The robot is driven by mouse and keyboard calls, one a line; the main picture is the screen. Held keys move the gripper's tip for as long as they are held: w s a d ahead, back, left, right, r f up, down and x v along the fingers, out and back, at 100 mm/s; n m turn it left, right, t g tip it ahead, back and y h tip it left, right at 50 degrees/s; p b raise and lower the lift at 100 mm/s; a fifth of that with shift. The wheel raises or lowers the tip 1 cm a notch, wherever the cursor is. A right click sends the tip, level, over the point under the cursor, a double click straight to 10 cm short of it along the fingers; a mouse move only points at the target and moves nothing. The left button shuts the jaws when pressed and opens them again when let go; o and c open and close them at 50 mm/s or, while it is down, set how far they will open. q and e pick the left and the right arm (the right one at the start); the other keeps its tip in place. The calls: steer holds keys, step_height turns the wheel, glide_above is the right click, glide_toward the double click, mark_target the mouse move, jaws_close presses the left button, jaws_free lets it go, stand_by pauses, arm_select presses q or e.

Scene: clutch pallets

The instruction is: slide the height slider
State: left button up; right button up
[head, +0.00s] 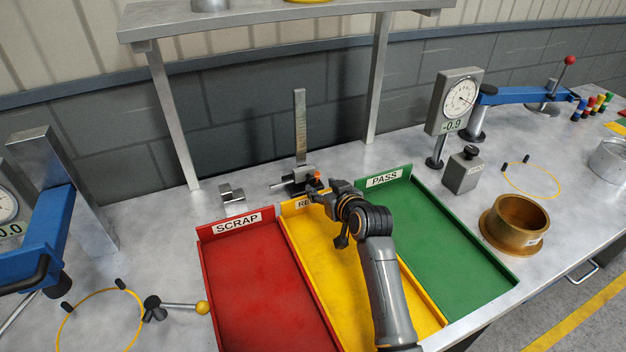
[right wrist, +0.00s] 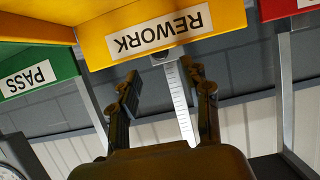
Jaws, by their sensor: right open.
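The height gauge stands behind the yellow tray, with an upright graduated steel scale (head: 300,120). Its dark slider (head: 297,181) sits low on the scale, with a small orange-red part at its right side. My right gripper (head: 322,193) is open and close to the slider, just above the back edge of the yellow tray. In the right wrist view, which is upside down, the scale (right wrist: 184,105) shows between my two open fingers (right wrist: 163,80). The slider is mostly hidden there behind the REWORK sign. I cannot tell whether a finger touches the slider. My left gripper is out of view.
Red SCRAP (head: 262,290), yellow REWORK (head: 330,265) and green PASS (head: 450,255) trays fill the bench front. A small metal block (head: 232,197) lies left of the gauge. A shelf post (head: 377,80) and a dial gauge (head: 459,100) stand to the right.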

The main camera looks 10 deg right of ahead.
mark_target(312, 180)
steer(key=shift+x, duration=3.5)
steer(key=shift+c, duration=0.2)
jaws_close()
